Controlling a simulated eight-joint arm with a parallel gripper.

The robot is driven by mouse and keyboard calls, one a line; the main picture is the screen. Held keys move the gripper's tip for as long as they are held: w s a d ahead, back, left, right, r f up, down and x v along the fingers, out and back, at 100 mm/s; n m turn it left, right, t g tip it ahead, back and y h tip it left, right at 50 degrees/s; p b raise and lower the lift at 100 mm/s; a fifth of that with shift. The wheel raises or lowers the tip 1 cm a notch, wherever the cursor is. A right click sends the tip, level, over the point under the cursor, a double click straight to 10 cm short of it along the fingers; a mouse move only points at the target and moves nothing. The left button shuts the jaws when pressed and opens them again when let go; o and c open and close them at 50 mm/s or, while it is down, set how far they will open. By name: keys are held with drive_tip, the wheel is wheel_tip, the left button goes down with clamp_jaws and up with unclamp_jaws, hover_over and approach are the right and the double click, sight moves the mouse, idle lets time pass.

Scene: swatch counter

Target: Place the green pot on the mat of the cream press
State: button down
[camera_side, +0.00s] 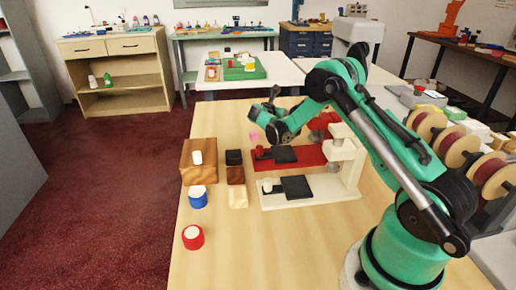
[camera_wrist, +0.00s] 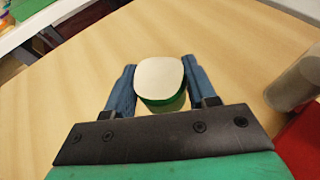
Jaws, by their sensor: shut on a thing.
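In the wrist view my gripper (camera_wrist: 157,88) has its two blue fingers on either side of a green pot (camera_wrist: 162,101) with a round cream lid. The pot is held between the fingers, with bare wood beyond it. In the side view my gripper (camera_side: 268,117) is over the table behind the presses; the pot cannot be made out there. The cream press (camera_side: 330,186) stands at the near side of the table. Its dark mat (camera_side: 296,187) looks bare, with a small white knob (camera_side: 267,185) to the left of it.
A red press (camera_side: 310,152) with its own dark mat (camera_side: 283,155) stands behind the cream one. A blue pot (camera_side: 198,197), a red pot (camera_side: 193,238) and a wooden block (camera_side: 199,174) are at the left. Spools (camera_side: 455,148) stand at the right.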

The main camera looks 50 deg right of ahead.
drive_tip(key=shift+f, duration=2.4)
drive_tip(key=shift+f, duration=0.15)
drive_tip(key=shift+c, duration=1.4)
unclamp_jaws()
